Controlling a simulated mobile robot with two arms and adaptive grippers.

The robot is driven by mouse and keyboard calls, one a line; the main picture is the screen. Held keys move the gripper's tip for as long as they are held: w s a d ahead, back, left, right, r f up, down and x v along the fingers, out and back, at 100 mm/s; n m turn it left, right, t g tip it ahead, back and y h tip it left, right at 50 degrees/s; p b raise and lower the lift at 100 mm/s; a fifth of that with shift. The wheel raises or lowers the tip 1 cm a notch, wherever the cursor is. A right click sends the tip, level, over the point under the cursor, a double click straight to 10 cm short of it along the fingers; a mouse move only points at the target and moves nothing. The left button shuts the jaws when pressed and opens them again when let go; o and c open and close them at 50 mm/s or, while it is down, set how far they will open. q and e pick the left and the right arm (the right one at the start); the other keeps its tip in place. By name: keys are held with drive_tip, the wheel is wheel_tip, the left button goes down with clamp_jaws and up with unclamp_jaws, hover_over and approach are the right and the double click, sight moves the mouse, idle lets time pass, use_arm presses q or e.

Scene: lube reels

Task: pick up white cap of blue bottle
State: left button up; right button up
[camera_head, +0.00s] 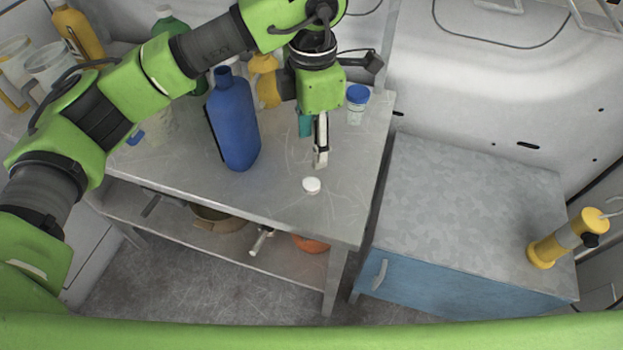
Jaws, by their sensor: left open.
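The white cap (312,185) lies on the grey metal table (300,211), near its front edge. The blue bottle (234,122) stands upright on the table to the left of the cap, and no cap shows on its neck. My left gripper (320,160) points down just behind the cap, a little to its right in the picture. It is open and empty, and a gap shows between it and the cap. Its fingers are seen nearly edge-on. My right gripper is not in the view.
A clear jar with a blue lid (357,104) stands behind the gripper on the right. A yellow bottle (266,80) and a green bottle (170,24) stand behind the blue bottle. A blue cabinet (450,285) with a yellow pump can (556,246) is at right. The table's front right is clear.

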use_arm(q)
drive_tip(key=p, duration=0.1)
hover_over(308, 185)
drive_tip(key=f, duration=0.6)
drive_tip(key=shift+w+d+f, duration=0.15)
drive_tip(key=shift+w+d, duration=0.15)
drive_tip(key=shift+d, duration=0.1)
drive_tip(key=f+p, duration=0.1)
drive_tip(key=f, duration=0.1)
drive_tip(key=a+f+p, duration=0.1)
drive_tip(key=f, duration=0.1)
drive_tip(key=shift+s+p, duration=0.3)
drive_tip(key=shift+p, duration=0.05)
drive_tip(key=shift+f, duration=0.6)
drive_tip(key=shift+w+d, duration=0.1)
drive_tip(key=c, duration=0.8)
